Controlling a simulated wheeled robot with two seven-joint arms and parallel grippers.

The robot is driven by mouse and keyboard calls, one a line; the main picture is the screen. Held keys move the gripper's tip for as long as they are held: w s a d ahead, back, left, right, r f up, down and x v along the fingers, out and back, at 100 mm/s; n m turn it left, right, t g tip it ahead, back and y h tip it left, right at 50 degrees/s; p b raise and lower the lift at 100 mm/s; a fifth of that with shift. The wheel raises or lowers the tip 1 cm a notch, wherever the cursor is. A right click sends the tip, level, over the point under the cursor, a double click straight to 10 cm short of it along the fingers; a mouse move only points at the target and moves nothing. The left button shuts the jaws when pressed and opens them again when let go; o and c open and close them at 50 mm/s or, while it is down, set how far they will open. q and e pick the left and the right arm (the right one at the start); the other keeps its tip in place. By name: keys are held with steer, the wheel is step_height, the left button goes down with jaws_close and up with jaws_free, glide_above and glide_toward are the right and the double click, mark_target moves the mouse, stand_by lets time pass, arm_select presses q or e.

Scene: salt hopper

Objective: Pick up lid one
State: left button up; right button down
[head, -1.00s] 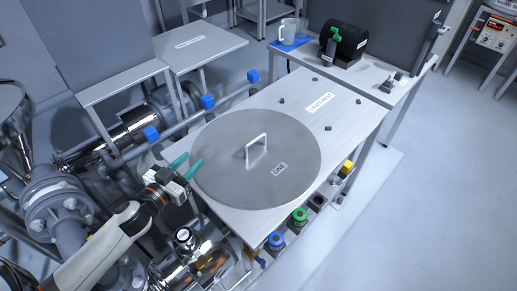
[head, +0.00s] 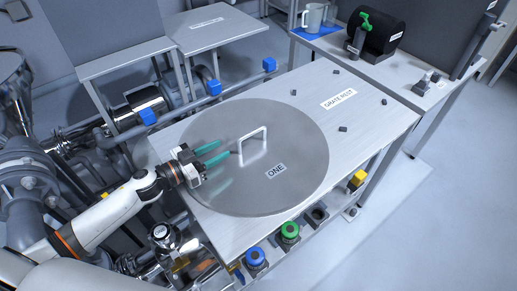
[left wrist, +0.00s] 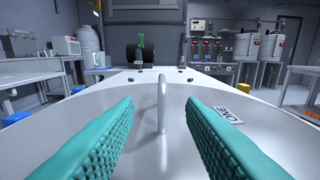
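Lid one (head: 290,170) is a large round grey metal disc labelled ONE, lying flat on the table marked GRATE REST. It has an upright handle (head: 265,135) near its middle. My left gripper (head: 218,153) is open over the left part of the lid, with teal fingers pointing at the handle and a short gap short of it. In the left wrist view the handle (left wrist: 162,105) stands edge-on, ahead of and between the two spread fingers (left wrist: 160,140). Nothing is between the finger pads. My right gripper is not in view.
The table (head: 385,115) has several small dark pegs. Behind it stand a black cylinder with a green valve (head: 365,22) and a jug (head: 313,16). Blue-topped (head: 255,257) and green-topped (head: 290,232) fittings line the front edge. Pipes and flanges crowd the left; the right floor is clear.

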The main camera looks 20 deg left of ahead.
arm_select(q)
steer(key=b, duration=0.1)
glide_toward(263, 127)
steer(key=shift+w+a+f, duration=0.1)
steer(key=shift+w+f, duration=0.3)
steer(key=shift+f, duration=0.3)
steer(key=x, duration=0.3)
steer(key=b+x, duration=0.1)
steer(key=x, duration=0.2)
steer(key=shift+s+r, duration=0.1)
steer(key=shift+r, duration=0.1)
jaws_close()
stand_by(0.5)
steer(key=shift+r, duration=0.15)
